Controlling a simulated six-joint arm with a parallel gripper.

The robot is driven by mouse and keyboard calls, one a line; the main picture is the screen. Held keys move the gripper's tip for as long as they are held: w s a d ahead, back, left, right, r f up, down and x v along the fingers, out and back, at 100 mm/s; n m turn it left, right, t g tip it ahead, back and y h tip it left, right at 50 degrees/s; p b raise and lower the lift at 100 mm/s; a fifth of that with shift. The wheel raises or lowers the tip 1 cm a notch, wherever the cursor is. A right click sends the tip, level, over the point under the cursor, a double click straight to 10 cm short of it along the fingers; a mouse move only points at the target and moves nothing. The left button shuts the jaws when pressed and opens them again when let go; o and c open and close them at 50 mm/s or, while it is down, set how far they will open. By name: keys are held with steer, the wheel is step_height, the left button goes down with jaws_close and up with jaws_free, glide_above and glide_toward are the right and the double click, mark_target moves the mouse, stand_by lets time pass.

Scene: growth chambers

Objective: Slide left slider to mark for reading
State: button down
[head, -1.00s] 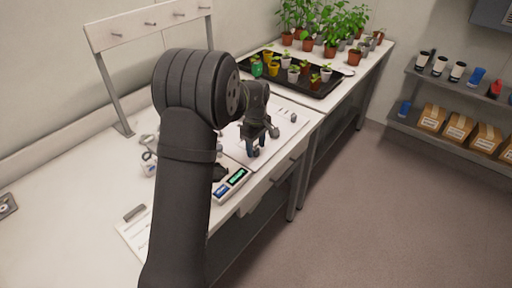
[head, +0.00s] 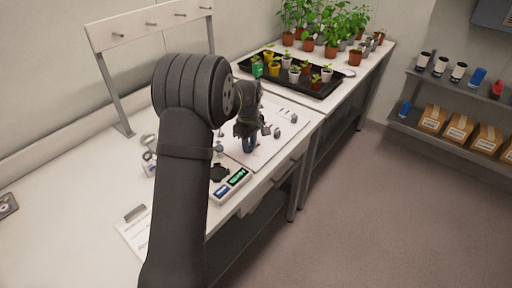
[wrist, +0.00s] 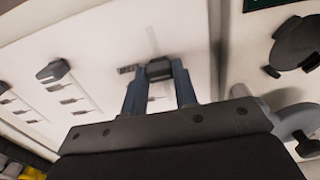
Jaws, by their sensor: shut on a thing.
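A white panel (head: 285,112) with small slider knobs and short dark marks lies on the bench. My gripper (head: 249,146) is low over its near left part in the head view. In the wrist view my gripper (wrist: 158,75) has its two blue-grey fingers closed on a dark slider knob (wrist: 159,68), which they partly hide. A faint slot runs on beyond the knob. Another grey knob (wrist: 52,71) stands to the left in the wrist view, with several short marks (wrist: 72,101) near it. Which mark belongs to the held slider is unclear.
A black tray (head: 315,88) of potted seedlings stands behind the panel. Metal rings (head: 148,148) lie left of my arm.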

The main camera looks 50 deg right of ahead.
steer(key=w, duration=0.2)
steer(key=shift+w, duration=0.4)
steer(key=c, duration=1.1)
jaws_free()
steer(key=shift+r, duration=0.15)
step_height(320, 180, up, 17)
steer(key=shift+r, duration=0.1)
